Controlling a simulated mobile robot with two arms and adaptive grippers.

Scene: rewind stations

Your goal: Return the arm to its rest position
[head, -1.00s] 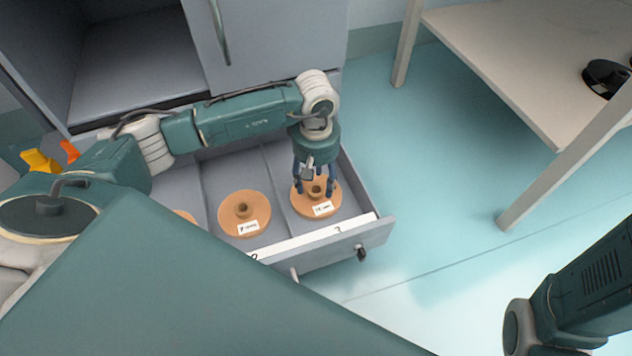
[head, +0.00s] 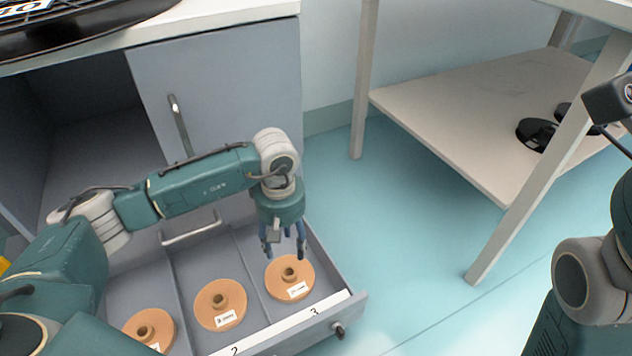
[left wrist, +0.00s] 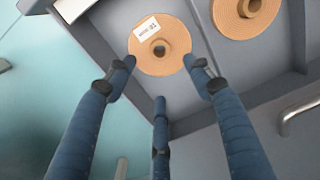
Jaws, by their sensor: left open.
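My left arm (head: 200,185) reaches from the left over an open grey drawer. Its gripper (head: 284,250) is open and empty, just above the orange spool in the compartment marked 3 (head: 299,284). In the left wrist view the three fingers (left wrist: 160,85) are spread, with that labelled spool (left wrist: 170,55) beyond their tips. Another orange spool (head: 214,316) lies in the middle compartment, and a third (head: 142,325) in the left one. My right arm (head: 590,280) shows at the right edge; its gripper is out of view.
The drawer front (head: 338,312) stands pulled out from a grey cabinet (head: 240,90). A door with a handle (head: 181,125) is above it. A pale table with a lower shelf (head: 480,110) stands at the right, holding black round items (head: 537,134). Floor between is clear.

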